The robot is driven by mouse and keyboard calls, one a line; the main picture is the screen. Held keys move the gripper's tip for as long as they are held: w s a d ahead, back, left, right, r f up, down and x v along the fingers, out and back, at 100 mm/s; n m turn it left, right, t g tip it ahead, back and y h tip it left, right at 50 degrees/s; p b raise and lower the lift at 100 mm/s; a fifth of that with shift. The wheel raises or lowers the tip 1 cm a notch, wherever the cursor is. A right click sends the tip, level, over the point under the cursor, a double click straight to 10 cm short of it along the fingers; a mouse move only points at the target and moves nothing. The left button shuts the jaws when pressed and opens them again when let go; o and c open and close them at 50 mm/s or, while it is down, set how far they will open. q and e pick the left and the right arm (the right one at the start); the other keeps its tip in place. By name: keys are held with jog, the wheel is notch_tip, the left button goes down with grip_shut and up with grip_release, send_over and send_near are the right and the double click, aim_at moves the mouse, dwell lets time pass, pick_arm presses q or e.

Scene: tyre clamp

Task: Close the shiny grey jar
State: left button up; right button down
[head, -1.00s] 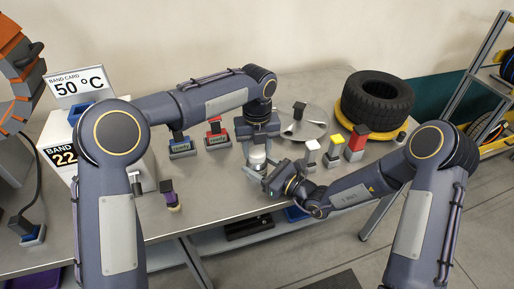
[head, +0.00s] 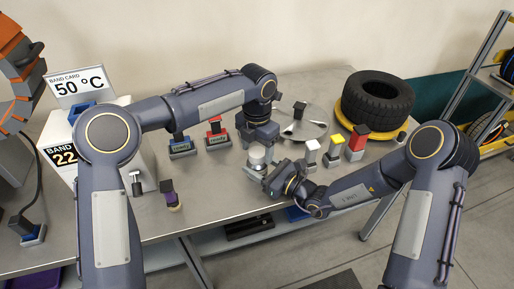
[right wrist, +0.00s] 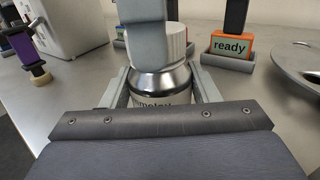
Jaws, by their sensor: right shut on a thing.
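The shiny grey jar (right wrist: 165,80) stands upright in the right wrist view, with dark lettering on its lower part. A white ribbed lid (right wrist: 173,42) sits at its top; whether it is fully seated is unclear. In the head view the lid (head: 257,152) shows above the mostly hidden jar. My right gripper (head: 262,173) is shut on the jar, with a finger on each side of it in the wrist view. My left gripper (head: 262,136) is at the lid from above. One of its fingers crosses in front of the lid in the wrist view; its opening is unclear.
Blocks with white (head: 312,154), yellow (head: 335,150) and red (head: 357,141) tops stand right of the jar. A round metal plate (head: 312,122) and a tyre (head: 377,100) are behind.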

pick_arm(q)
jog(key=shift+r, duration=2.25)
jog(key=shift+c, duration=0.5)
